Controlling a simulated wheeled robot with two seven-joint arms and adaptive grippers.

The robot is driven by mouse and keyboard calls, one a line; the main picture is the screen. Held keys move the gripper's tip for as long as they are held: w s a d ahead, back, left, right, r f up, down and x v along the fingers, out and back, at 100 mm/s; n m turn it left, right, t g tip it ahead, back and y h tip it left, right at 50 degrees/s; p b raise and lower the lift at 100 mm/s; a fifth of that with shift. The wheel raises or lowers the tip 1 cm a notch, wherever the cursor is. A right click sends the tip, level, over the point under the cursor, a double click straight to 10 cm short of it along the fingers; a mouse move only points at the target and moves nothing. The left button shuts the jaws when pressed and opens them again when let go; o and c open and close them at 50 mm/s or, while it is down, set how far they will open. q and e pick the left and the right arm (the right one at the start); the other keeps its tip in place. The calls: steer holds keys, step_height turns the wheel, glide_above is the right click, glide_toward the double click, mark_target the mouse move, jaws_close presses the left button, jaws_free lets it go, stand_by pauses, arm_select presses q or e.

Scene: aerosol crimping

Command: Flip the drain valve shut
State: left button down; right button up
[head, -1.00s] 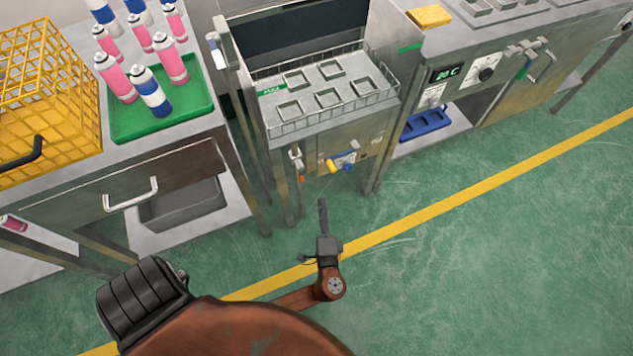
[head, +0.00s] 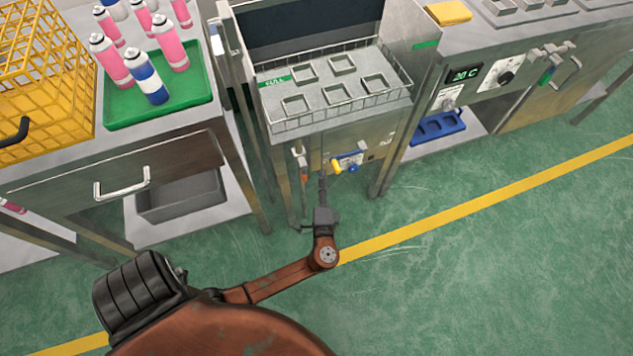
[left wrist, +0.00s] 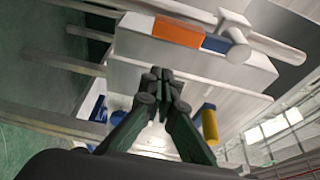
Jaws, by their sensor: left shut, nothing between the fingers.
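My left gripper (head: 323,182) is shut and empty, just in front of the lower front of the metal tank unit (head: 345,135). It also shows shut in the left wrist view (left wrist: 161,76). A fitting with a blue body and yellow end (head: 348,163) sits just right of the fingertips in the head view. A thin pipe valve with an orange part (head: 302,166) hangs to their left. I cannot tell which is the drain valve, or whether the fingers touch anything.
A table with a green tray (head: 195,105) of pink and blue cans and a yellow wire basket (head: 50,75) stands at the left. A unit with a temperature display (head: 465,74) stands at the right. The green floor in front is clear.

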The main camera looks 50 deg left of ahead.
arm_select(q)
steer(key=s, duration=0.1)
steer(key=s+a, duration=0.1)
steer(key=s, duration=0.1)
steer(key=shift+s+a+b, duration=0.1)
steer(key=shift+s+b, duration=0.2)
